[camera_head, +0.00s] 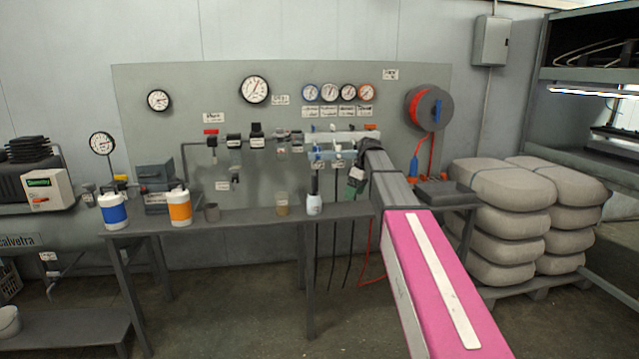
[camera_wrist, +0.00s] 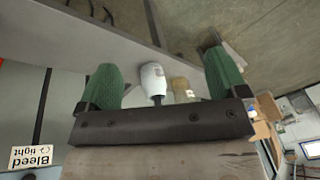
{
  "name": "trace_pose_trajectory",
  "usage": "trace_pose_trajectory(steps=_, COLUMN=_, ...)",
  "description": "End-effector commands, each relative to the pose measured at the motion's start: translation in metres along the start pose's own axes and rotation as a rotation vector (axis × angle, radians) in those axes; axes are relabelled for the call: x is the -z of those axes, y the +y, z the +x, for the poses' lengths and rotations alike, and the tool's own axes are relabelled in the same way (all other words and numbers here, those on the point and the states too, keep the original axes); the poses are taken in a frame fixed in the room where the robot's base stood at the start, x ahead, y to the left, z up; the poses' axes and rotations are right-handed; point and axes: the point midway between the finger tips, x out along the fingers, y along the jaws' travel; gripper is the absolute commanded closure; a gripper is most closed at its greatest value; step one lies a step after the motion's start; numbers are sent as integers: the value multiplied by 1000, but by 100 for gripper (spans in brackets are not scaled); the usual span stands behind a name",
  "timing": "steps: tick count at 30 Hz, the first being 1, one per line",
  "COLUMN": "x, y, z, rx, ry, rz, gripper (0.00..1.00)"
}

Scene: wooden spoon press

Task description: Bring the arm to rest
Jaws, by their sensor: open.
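My arm (camera_head: 440,270), pink and grey, reaches from the lower right toward the grey wall panel. My gripper (camera_head: 354,184) is at its far end, above the right part of the bench and in front of the valves. In the wrist view my gripper (camera_wrist: 163,80) shows two green fingers spread wide apart with nothing held between them. A white bottle (camera_wrist: 153,80) appears beyond the gap, standing apart from the fingers. In the head view the white bottle (camera_head: 314,205) stands on the bench, left of my gripper.
Valves and pipes (camera_head: 330,140) line the panel close to my gripper. A hose reel (camera_head: 428,108) and stacked sacks (camera_head: 505,205) are to the right.

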Motion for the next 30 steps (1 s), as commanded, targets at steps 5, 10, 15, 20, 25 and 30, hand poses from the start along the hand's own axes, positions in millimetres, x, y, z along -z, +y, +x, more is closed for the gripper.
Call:
trace_pose_trajectory(steps=5, x=-58, y=-33, z=81, rx=-34, ry=-37, rz=222, gripper=8)
trace_pose_trajectory(steps=10, x=-108, y=-64, z=143, rx=-77, ry=-65, rz=424, gripper=8)
trace_pose_trajectory(steps=15, x=-158, y=-100, z=196, rx=-126, ry=-89, rz=618, gripper=8)
trace_pose_trajectory(steps=20, x=-204, y=-138, z=237, rx=-176, ry=-104, rz=791, gripper=8)
trace_pose_trajectory(steps=25, x=-244, y=-174, z=266, rx=-226, ry=-111, rz=940, gripper=8)
trace_pose_trajectory(steps=30, x=-264, y=-192, z=280, rx=-254, ry=-111, rz=1021, gripper=8)
